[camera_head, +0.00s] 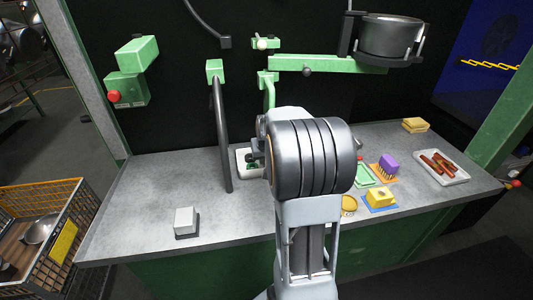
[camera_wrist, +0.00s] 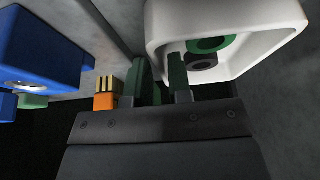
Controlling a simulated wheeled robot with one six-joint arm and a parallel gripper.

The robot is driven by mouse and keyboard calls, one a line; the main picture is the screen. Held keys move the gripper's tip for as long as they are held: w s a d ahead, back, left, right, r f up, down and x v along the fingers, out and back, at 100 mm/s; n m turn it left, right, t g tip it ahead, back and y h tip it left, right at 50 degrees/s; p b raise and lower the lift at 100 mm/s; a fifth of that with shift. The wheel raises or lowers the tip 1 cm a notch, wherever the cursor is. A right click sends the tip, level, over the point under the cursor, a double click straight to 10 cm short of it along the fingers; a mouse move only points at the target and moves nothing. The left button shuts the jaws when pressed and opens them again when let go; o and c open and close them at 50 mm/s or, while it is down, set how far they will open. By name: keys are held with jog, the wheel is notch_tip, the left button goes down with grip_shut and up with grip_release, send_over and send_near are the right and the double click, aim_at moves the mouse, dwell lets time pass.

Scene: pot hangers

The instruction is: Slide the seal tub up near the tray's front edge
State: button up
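The seal tub (camera_head: 242,168) is a white, open container on the grey worktop, left of my arm in the head view. In the wrist view the tub (camera_wrist: 275,50) fills the upper right, with a green ring and a dark ring inside. My gripper (camera_wrist: 160,75) has its two dark green fingers apart. The right finger overlaps the tub's opening and the left finger is outside its left wall. I cannot tell whether either touches the wall. In the head view my gripper (camera_head: 255,161) is mostly hidden by my wrist. Which tray is meant is unclear.
A white tray (camera_head: 457,180) with brown bars stands at the right. A green tray (camera_head: 366,182), a purple block (camera_head: 388,162) and a yellow block (camera_head: 380,197) lie right of my arm. A dark upright post (camera_head: 220,135) stands just left of the tub. A grey-white block (camera_head: 186,220) is front left.

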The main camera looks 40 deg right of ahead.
jog(key=shift+w+d+f, duration=0.1)
jog(key=shift+w+f, duration=0.15)
jog(key=shift+f, duration=0.3)
jog(key=shift+c, duration=0.2)
grip_shut()
